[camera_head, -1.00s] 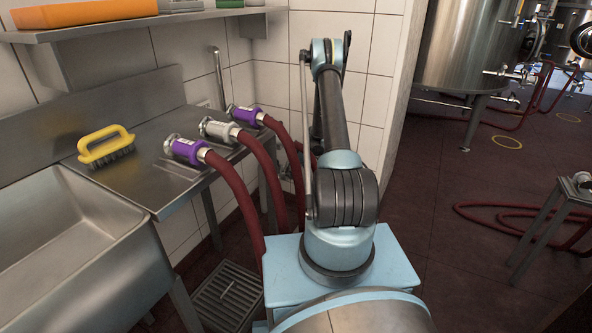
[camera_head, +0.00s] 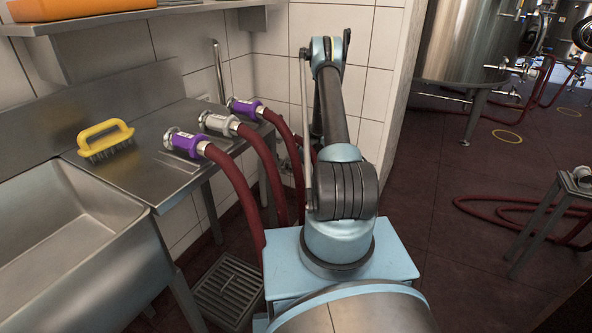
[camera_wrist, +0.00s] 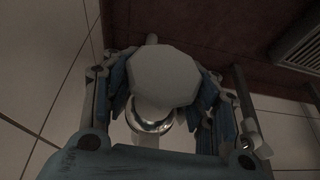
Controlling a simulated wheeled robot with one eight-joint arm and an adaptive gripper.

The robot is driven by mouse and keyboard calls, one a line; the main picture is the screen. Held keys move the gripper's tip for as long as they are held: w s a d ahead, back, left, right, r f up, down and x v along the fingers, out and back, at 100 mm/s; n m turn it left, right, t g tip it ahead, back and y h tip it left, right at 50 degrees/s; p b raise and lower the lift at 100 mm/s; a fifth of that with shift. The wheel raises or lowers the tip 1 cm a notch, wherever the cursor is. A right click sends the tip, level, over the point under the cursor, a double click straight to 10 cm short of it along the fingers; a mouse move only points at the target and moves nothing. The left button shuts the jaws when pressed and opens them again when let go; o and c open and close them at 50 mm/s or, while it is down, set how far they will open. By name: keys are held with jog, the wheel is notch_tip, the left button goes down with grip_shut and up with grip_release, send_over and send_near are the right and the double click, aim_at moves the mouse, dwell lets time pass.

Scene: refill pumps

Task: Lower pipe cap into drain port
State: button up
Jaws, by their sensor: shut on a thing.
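In the wrist view, my gripper (camera_wrist: 163,90) has its blue-padded fingers closed on both sides of a pale, flat-faced pipe cap (camera_wrist: 165,76). A shiny rounded metal ring (camera_wrist: 150,122) shows just below the cap in the picture. I cannot tell whether this ring is the drain port or part of the cap's fitting, nor whether cap and ring touch. In the head view my arm reaches down behind its own links, so my gripper and the cap are hidden there.
A steel sink (camera_head: 70,230) and counter with a yellow brush (camera_head: 105,138) stand at left. Several red hoses (camera_head: 235,180) hang from the counter beside my arm. A floor grate (camera_head: 228,290) lies below. Tiled wall is close behind; open floor and steel tanks (camera_head: 465,45) are at right.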

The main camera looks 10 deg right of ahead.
jog(key=shift+f, duration=0.1)
jog(key=o, duration=1.4)
jog(key=v, duration=1.2)
